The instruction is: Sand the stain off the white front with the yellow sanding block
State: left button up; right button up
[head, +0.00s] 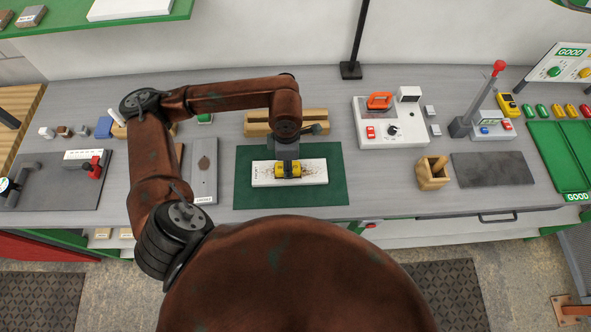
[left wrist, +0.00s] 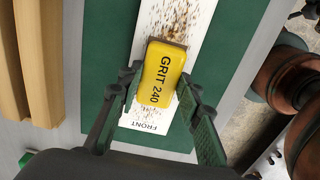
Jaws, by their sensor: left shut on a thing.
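The white front (head: 315,171) lies flat on a dark green mat (head: 327,196), with the word FRONT at one end in the left wrist view (left wrist: 150,125). A brown speckled stain (left wrist: 178,18) spreads over its face and runs under the block. The yellow sanding block (head: 290,171), marked GRIT 240 in the left wrist view (left wrist: 160,72), is over the front. My left gripper (head: 288,163) is shut on the block from above; its fingers (left wrist: 158,100) are on either side. Whether the block touches the front is hard to tell. My right gripper is not in view.
A wooden block (head: 258,124) stands behind the mat. A grey plate (head: 204,172) lies left of it. Right of it are a white control box (head: 392,138), a small wooden box (head: 433,175) and a dark pad (head: 490,168). The bench (head: 375,185) is clear just right of the mat.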

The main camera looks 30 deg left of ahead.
pick_arm(q)
jog(key=shift+r+p, duration=1.6)
jog(key=shift+r, duration=1.9)
